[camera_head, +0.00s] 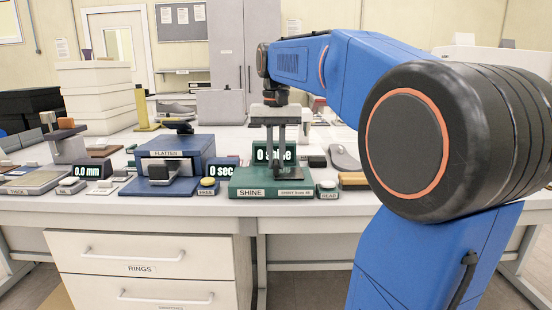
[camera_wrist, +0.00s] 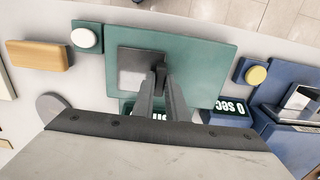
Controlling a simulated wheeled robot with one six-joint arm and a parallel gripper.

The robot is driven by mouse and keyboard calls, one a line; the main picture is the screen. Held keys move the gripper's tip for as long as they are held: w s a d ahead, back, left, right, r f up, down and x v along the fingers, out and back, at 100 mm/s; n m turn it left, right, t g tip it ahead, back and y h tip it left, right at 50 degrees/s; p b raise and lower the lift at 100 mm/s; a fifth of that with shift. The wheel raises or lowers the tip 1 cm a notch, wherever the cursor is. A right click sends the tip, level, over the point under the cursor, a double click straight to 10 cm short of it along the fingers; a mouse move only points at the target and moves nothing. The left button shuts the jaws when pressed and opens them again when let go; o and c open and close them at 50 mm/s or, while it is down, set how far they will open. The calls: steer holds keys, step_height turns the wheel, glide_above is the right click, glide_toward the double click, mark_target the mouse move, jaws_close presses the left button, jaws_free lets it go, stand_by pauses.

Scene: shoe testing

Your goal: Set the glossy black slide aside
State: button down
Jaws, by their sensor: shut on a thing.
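My gripper (camera_head: 275,166) points straight down over the green SHINE station (camera_head: 240,184). In the wrist view its fingers (camera_wrist: 160,84) are shut on a small dark upright grip on the glossy black slide (camera_wrist: 125,72). The slide is a flat dark square with a pale grey area on its face. It is over the green plate (camera_wrist: 205,70); I cannot tell whether it touches it. The station's display (camera_head: 262,153) is partly covered by a finger.
The blue FLATTEN press (camera_head: 167,150) stands left of the station, with the FREE button (camera_head: 207,186) between. The READ button (camera_head: 327,187) and a tan block (camera_head: 353,180) are on the right. A grey sole-shaped item (camera_head: 343,157) lies behind. White boxes (camera_head: 97,98) stand back left.

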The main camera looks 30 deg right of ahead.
steer(key=w+a, duration=0.4)
steer(key=a, duration=0.1)
steer(key=w+a, duration=0.1)
steer(key=a, duration=0.2)
steer(key=shift+w+a, duration=0.25)
steer(key=shift+w, duration=0.15)
steer(key=c, duration=1.8)
jaws_free()
steer(key=shift+w+a, duration=0.1)
steer(key=shift+a, duration=0.05)
steer(key=shift+o, duration=0.2)
steer(key=shift+r, duration=0.1)
step_height(320, 180, up, 17)
steer(key=shift+r, duration=0.1)
steer(key=s+a+f+n+t, duration=0.1)
steer(key=s+f+n, duration=0.1)
steer(key=s+f, duration=0.7)
steer(key=s+a+f+n+t, duration=0.1)
steer(key=s+f, duration=0.7)
steer(key=f, duration=1)
steer(key=s+a+f+n+t, duration=0.2)
steer(key=s+f+n, duration=0.1)
steer(key=s+f, duration=0.6)
step_height(320, 180, down, 4)
steer(key=shift+s+f+n+t, duration=0.25)
steer(key=shift+s+n+t, duration=0.05)
steer(key=shift+n+t, duration=0.1)
